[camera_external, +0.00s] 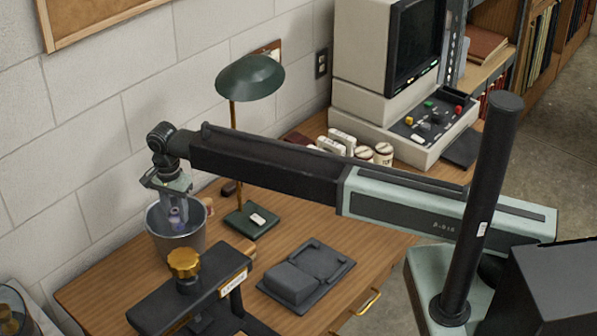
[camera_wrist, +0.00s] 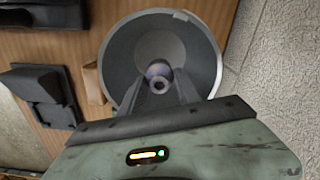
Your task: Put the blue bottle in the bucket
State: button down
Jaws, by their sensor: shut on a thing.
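A grey metal bucket (camera_external: 175,243) stands on the wooden desk near the wall, and it also shows in the wrist view (camera_wrist: 205,55). My gripper (camera_external: 176,210) points down over the bucket's mouth. In the wrist view my gripper (camera_wrist: 158,88) is shut on the blue bottle (camera_wrist: 159,71), whose round top end shows between the fingers. In the external view the bottle (camera_external: 176,217) is a small bluish-purple shape at the bucket's opening. The bucket's wall hides its lower part, and I cannot tell whether it touches the bucket.
A green desk lamp (camera_external: 250,80) stands right of the bucket, close to my arm. A black stand with a gold knob (camera_external: 184,262) is in front.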

notch_tip(320, 180, down, 10)
jog(key=b, duration=0.8)
jog(key=shift+r+b, duration=0.15)
jog(key=shift+b, duration=0.15)
jog(key=shift+r, duration=0.25)
jog(key=shift+f, duration=0.15)
jog(key=c, duration=0.9)
grip_release()
notch_tip(320, 180, up, 12)
jog(key=p, duration=1.2)
jog(key=shift+r+p, duration=0.25)
jog(key=shift+p, duration=0.05)
jog(key=shift+f, duration=0.15)
